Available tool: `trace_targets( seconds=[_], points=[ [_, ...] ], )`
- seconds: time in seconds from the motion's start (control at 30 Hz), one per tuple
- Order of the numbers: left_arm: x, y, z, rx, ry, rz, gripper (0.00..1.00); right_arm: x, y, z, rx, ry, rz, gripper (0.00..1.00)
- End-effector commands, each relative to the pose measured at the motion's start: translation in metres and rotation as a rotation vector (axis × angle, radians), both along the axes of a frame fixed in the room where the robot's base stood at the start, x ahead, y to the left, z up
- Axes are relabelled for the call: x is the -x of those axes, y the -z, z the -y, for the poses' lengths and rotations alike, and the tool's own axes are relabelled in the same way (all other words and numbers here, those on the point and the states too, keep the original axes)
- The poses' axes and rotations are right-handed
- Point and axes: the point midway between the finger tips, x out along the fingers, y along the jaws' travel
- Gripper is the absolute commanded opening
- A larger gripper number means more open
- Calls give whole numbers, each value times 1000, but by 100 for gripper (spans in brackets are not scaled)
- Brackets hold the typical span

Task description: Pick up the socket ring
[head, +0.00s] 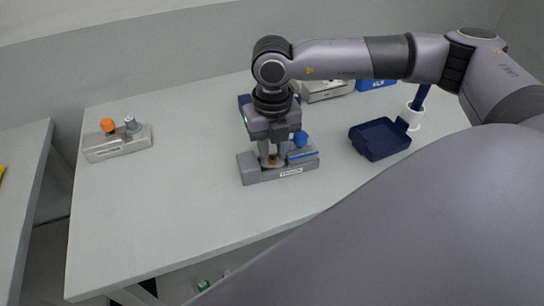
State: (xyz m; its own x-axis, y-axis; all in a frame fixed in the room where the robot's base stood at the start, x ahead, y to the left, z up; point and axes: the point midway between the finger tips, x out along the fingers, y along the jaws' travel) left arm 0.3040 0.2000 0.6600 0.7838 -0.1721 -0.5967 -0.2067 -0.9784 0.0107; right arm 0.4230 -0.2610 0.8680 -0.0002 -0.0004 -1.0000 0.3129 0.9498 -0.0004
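My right gripper (272,158) points straight down over a grey fixture block (252,176) near the middle of the table. Its two fingers are a little apart, with a small brownish, ring-like piece (272,160) at or between their tips. This piece may be the socket ring, but it is too small to be sure. I cannot tell whether the fingers touch it. The fixture has a blue-edged plate (303,154) and a blue knob (300,138) on its right side. My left gripper is not in view.
Another grey fixture (118,145) with an orange knob (107,125) stands at the table's left. A dark blue tray (380,139) and a white holder (412,117) with a blue handle are at right. Grey and blue boxes (325,90) stand behind. The table's left front is clear.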

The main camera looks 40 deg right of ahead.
Motion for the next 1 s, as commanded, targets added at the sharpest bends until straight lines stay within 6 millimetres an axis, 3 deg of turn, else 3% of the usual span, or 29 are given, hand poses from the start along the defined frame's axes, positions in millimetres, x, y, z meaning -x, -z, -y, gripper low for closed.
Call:
trace_targets(
  seconds=[0.1, 0.33, 0.4, 0.43, 0.83, 1.0],
  points=[
    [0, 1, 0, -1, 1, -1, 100, 0, 10, 0, 1, -1, -1, 28],
    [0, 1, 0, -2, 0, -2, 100, 0, 10, 0, 0, -1, 0, 28],
    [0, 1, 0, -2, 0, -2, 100, 0, 10, 0, 0, -1, 0, 5],
    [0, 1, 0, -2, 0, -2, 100, 0, 10, 0, 0, -1, 0, 0],
    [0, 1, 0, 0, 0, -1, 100, 0, 9, 0, -1, -1, 0, 0],
    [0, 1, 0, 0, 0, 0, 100, -1, -2, 0, -2, 0, 3, 0]
  ],
)
